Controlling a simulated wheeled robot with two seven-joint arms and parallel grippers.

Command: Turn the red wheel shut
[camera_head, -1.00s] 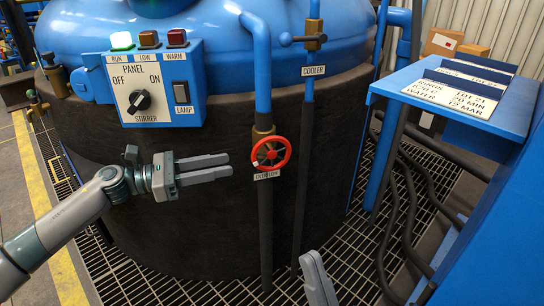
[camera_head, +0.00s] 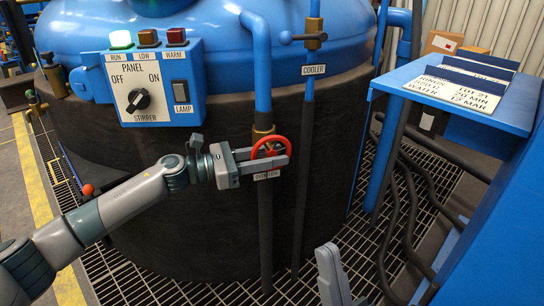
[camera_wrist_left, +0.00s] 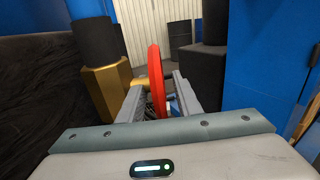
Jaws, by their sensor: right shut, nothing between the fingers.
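The red wheel (camera_head: 269,138) sits on the brass valve of a vertical pipe in front of the dark vessel, above a label reading OVERFLOW. My left gripper (camera_head: 283,153) is at the wheel, one finger passing in front of it and covering its middle and lower part. In the left wrist view the wheel (camera_wrist_left: 157,75) stands edge-on between the two fingers (camera_wrist_left: 160,98), with a gap visible on each side. The left gripper is open around the rim. My right gripper (camera_head: 333,275) is shut and empty, low in the head view, away from the wheel.
The switch panel (camera_head: 153,85) with lamps and a stirrer knob is above my left arm. The cooler pipe (camera_head: 304,150) runs just right of the wheel. A blue shelf (camera_head: 470,110) with labels juts in at the right. Dark hoses (camera_head: 405,200) lie over the grating.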

